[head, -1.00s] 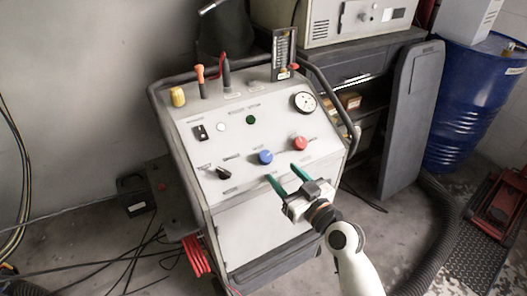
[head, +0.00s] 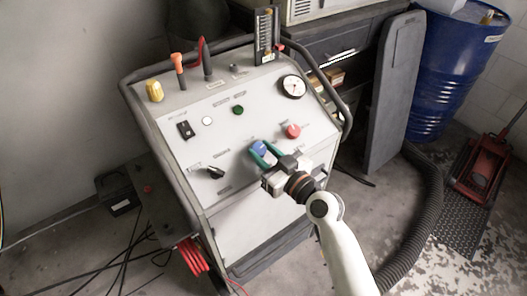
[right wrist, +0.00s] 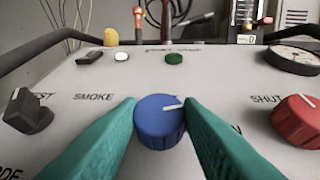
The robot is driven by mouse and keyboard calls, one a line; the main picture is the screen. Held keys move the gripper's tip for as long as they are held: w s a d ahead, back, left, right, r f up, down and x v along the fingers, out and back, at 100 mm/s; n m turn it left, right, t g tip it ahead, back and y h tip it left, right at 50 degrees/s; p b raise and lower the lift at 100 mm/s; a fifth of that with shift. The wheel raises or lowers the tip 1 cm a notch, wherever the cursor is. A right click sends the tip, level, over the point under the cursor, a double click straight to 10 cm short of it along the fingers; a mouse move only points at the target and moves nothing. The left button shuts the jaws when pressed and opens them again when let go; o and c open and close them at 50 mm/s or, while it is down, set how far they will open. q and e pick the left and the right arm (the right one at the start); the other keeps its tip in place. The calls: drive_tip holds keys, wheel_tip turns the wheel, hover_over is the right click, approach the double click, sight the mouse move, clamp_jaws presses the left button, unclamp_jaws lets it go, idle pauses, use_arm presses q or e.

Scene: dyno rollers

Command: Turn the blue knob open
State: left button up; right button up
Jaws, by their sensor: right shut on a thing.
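The blue knob (head: 259,148) sits on the sloped light-grey panel of the machine. In the right wrist view the blue knob (right wrist: 159,122) stands between my two green fingers, and its white mark points to the right and slightly up. My right gripper (head: 265,152) is shut on the knob, a finger on each side; it fills the lower part of the right wrist view (right wrist: 162,125). Part of the lettering beside the knob is hidden by the fingers. My left gripper is not in view.
A red knob (head: 292,131) is close on the right, and a black selector (head: 215,172) is on the left. A gauge (head: 293,86), a green button (head: 238,110) and a black switch (head: 186,130) are higher up. A dark rail (head: 330,92) borders the panel.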

drive_tip(key=shift+c, duration=1.4)
drive_tip(key=m+t+h+p, duration=0.1)
drive_tip(key=p, duration=0.1)
drive_tip(key=m+t+h+p, duration=0.1)
drive_tip(key=m+p, duration=0.1)
drive_tip(key=shift+s+a+r+h+p, duration=0.1)
drive_tip(key=shift+a+r+h+p, duration=0.05)
drive_tip(key=shift+r+h+p, duration=0.2)
drive_tip(key=shift+f+m+h+p, duration=0.2)
drive_tip(key=shift+m+h+p, duration=0.15)
drive_tip(key=shift+m, duration=0.15)
drive_tip(key=shift+f, duration=0.1)
drive_tip(key=o, duration=1)
drive_tip(key=shift+c, duration=0.2)
